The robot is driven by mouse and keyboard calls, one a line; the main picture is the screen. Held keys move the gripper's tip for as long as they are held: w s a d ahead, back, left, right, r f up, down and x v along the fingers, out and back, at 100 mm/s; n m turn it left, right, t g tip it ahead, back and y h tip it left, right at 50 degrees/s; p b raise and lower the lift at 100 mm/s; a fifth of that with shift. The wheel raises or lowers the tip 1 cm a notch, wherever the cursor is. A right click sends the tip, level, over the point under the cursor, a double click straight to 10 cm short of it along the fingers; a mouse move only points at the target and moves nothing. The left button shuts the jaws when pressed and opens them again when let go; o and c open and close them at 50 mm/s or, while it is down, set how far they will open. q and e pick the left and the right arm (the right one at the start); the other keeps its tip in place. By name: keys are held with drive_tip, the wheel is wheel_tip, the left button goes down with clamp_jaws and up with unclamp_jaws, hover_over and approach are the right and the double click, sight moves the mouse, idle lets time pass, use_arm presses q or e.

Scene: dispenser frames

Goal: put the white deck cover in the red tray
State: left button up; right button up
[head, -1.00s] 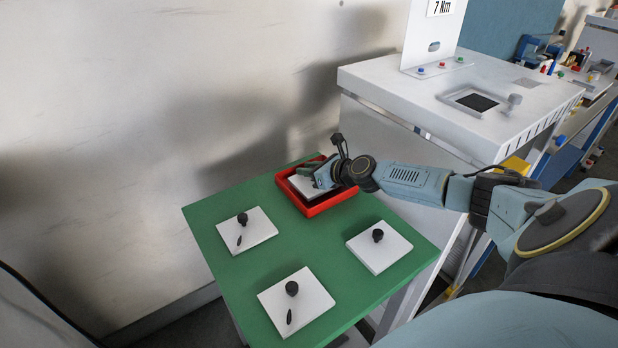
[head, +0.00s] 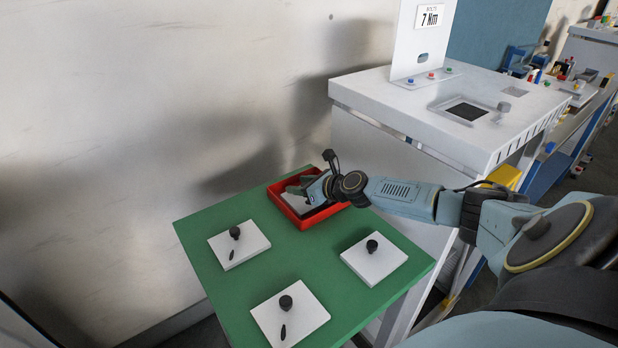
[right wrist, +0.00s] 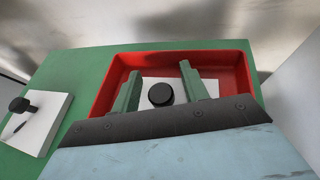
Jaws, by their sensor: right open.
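A white deck cover (right wrist: 178,83) with a round black knob (right wrist: 161,94) lies inside the red tray (right wrist: 240,60). The red tray (head: 325,213) also shows in the head view, on the far part of the green table. My right gripper (head: 302,188) is over the tray and hides part of the cover there. In the right wrist view its green fingers (right wrist: 160,70) are apart, one on each side of the knob, with visible gaps. The cover's near part is hidden by the gripper body. My left gripper is not in view.
The green table (head: 270,262) carries more white plates with black knobs: one at left (head: 239,250), one at right (head: 388,262), one in front (head: 303,322). A white cabinet (head: 420,120) with a 7 Nm sign stands behind right. A wall is behind the table.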

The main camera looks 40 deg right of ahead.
drive_tip(key=shift+s+r, duration=0.2)
drive_tip(key=shift+s, duration=0.1)
drive_tip(key=p+v, duration=0.1)
drive_tip(key=v, duration=0.9)
drive_tip(key=shift+f, duration=0.1)
drive_tip(key=shift+v, duration=0.75)
